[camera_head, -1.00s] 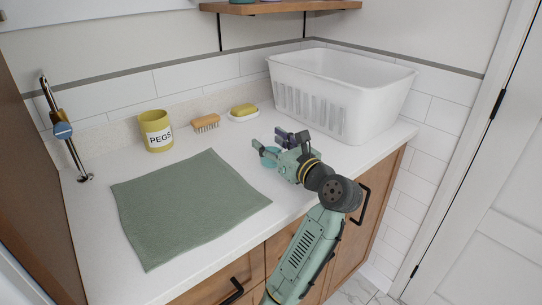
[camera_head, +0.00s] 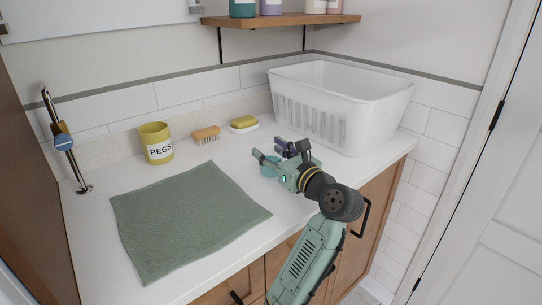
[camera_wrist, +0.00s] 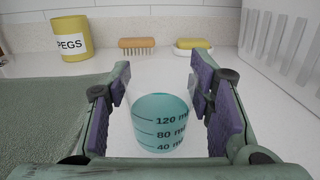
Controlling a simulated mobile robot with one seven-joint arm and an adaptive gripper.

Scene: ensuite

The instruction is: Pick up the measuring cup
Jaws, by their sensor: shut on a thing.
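The measuring cup is a small teal, see-through cup with dark marks such as 120, 80 and 40 ml. In the wrist view the cup (camera_wrist: 160,124) stands upright between my two purple-padded fingers. In the head view the cup (camera_head: 268,166) is partly hidden by my gripper (camera_head: 270,158), over the counter in front of the white basket. My gripper (camera_wrist: 165,100) is shut on the cup, its fingers on either side of it. The cup's base is low in the wrist view, and I cannot tell whether it touches the counter.
A white basket (camera_head: 345,95) stands close behind my gripper at the right. A green cloth (camera_head: 185,220) lies to the left. A yellow PEGS pot (camera_head: 157,142), a brush (camera_head: 206,134) and a yellow sponge on a dish (camera_head: 243,122) line the back of the white counter (camera_head: 95,245).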

